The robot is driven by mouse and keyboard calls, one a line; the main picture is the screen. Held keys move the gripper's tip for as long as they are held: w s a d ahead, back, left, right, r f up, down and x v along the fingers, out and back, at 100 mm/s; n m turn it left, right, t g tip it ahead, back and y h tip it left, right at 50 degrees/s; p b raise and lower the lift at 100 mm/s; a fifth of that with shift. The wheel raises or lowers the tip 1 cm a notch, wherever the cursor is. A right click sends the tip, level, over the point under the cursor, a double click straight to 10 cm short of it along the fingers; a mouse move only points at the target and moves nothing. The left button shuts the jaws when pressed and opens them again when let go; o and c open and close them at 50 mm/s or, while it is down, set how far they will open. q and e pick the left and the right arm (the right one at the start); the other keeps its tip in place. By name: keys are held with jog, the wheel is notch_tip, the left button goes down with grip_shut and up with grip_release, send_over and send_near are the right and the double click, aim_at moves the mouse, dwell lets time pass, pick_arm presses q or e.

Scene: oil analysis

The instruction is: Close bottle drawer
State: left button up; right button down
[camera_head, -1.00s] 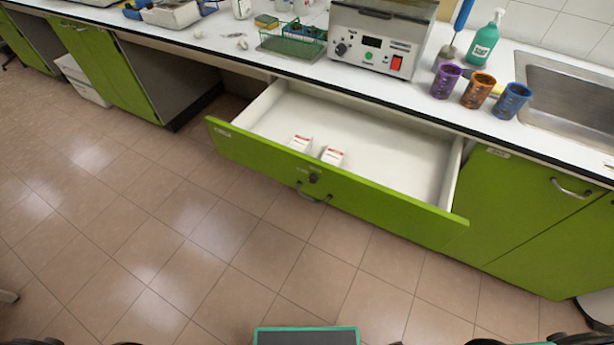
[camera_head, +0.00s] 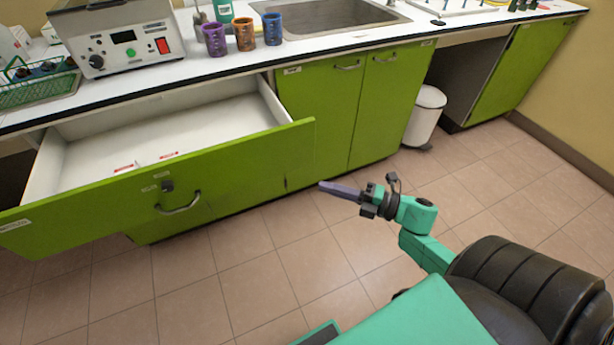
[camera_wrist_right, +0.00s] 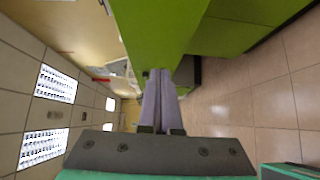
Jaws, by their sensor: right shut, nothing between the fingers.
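The green-fronted drawer (camera_head: 235,165) is pulled out from under the white counter in the head view. Its inside is mostly bare white, with two small white boxes with red marks partly hidden behind the front panel. A metal handle (camera_head: 178,203) is on its front. My right gripper (camera_head: 322,185) is to the right of the drawer front's right end, shut and empty, pointing left, apparently apart from it. In the right wrist view the closed purple fingers (camera_wrist_right: 158,75) point toward a green panel (camera_wrist_right: 155,30). My left gripper is not in view.
Green cabinet doors (camera_head: 330,115) stand closed right of the drawer. The counter carries an instrument (camera_head: 118,45), coloured beakers (camera_head: 243,35) and a sink (camera_head: 325,20). A white bin (camera_head: 426,115) stands further right. The tiled floor before the cabinets is clear.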

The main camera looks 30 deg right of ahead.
send_near(271, 161)
jog(key=a, duration=0.4)
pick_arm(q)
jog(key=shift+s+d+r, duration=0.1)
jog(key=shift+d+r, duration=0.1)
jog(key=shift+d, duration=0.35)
pick_arm(e)
jog(key=shift+w+d, duration=0.1)
jog(key=shift+w, duration=2.15)
